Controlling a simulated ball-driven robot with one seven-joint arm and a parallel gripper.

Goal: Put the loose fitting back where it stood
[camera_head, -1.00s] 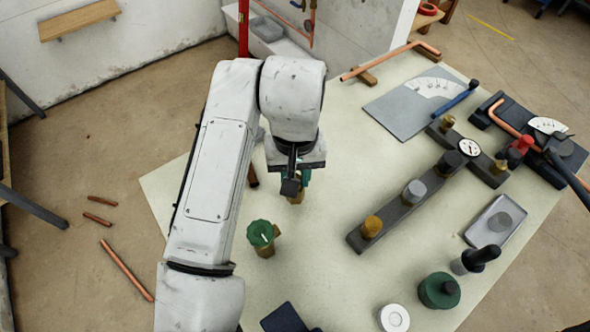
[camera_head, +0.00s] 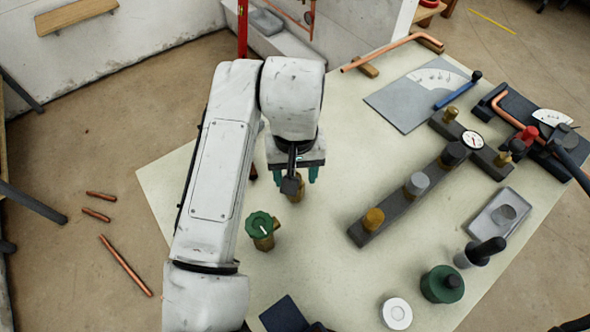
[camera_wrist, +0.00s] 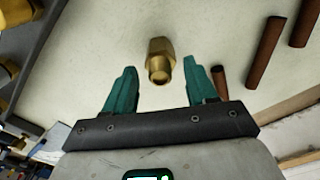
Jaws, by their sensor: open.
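A brass fitting (camera_wrist: 160,58) with a hex body and a narrower round end is on the pale worktop; in the head view it shows just beneath my gripper (camera_head: 295,178), partly hidden by it (camera_head: 298,191). In the wrist view, my gripper's teal fingers (camera_wrist: 158,82) are apart, one on each side of the fitting's near end, with gaps visible; nothing is held. A dark bar (camera_head: 395,203) to the right carries a brass, a grey and a black fitting in a row. I cannot tell where the loose fitting stood.
A green-topped brass valve (camera_head: 262,228) stands left of the gripper. At the right are a gauge (camera_head: 473,140), a grey tray (camera_head: 505,212) and a green round part (camera_head: 442,284). Dark reddish-brown rods (camera_wrist: 265,52) lie near the fitting. The worktop between the fitting and the bar is clear.

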